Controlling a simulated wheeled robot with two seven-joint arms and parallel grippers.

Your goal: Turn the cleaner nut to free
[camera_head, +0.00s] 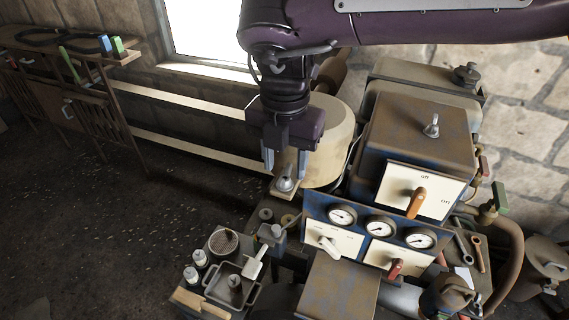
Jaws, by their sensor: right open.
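A silver wing-shaped nut (432,126) stands on top of the rusty brown box (415,125) right of centre; it looks like the cleaner nut, but no label on it is readable. My right gripper (286,165) is well to the left of it and points down. Its two fingers are open and apart, above a small metal knob (286,184) on a narrow plate. I cannot tell whether the fingers touch that knob. My left gripper is out of view.
A cream drum (328,140) stands just right of my right gripper. A panel with three gauges (380,226) and levers, including an orange-handled one (416,203), sits in front of the box. A tray (232,285) with small parts lies lower left. The floor at left is clear.

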